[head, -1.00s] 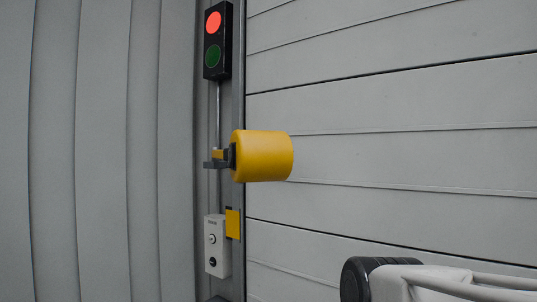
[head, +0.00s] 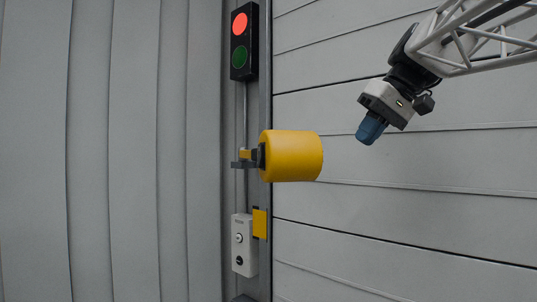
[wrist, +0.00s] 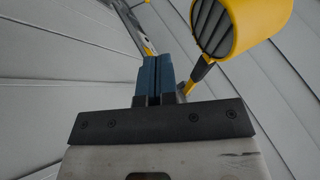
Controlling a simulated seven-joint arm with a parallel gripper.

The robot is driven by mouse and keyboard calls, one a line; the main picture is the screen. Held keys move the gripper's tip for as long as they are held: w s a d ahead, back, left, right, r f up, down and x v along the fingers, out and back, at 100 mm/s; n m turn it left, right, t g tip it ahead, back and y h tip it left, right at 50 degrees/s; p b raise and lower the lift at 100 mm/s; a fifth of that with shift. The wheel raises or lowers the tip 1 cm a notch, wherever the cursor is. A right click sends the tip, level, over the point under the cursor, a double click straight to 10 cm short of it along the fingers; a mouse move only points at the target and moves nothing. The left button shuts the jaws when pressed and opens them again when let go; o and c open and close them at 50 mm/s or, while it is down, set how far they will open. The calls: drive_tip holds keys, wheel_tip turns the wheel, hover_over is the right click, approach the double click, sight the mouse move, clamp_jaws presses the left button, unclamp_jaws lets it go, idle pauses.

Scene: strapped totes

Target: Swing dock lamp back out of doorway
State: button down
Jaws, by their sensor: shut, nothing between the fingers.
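The dock lamp is a yellow cylinder-shaped head (head: 292,156) on a short dark bracket (head: 245,161) at the door frame. In the head view it points right, in front of the ribbed door panels. My gripper (head: 370,128) is shut and empty, to the right of the lamp head and a little higher, with a visible gap between them in the picture. In the wrist view the blue fingers (wrist: 154,80) are together. The lamp head (wrist: 240,22) shows there at upper right, with its dark ribbed back and a black and yellow joint toward me.
A signal light (head: 241,40) shows red above the lamp. A white control box (head: 243,245) with two buttons and a yellow plate (head: 260,223) are below it on the frame. Grey padding (head: 100,150) covers the left. The space below my gripper is clear.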

sight(321, 153)
drive_tip(key=r, duration=0.2)
drive_tip(key=w+r, duration=0.1)
drive_tip(key=shift+d+r+n, duration=0.35)
drive_tip(key=shift+r+n, duration=0.05)
drive_tip(key=shift+w+a+f, duration=0.2)
drive_tip(key=shift+a+f, duration=1.1)
drive_tip(key=shift+a, duration=0.3)
drive_tip(key=shift+w+a+f, duration=0.2)
drive_tip(key=shift+a+f, duration=1.15)
drive_tip(key=shift+a, duration=0.2)
drive_tip(key=shift+w+a+f, duration=0.2)
drive_tip(key=shift+a+f, duration=1.1)
drive_tip(key=shift+a, duration=0.3)
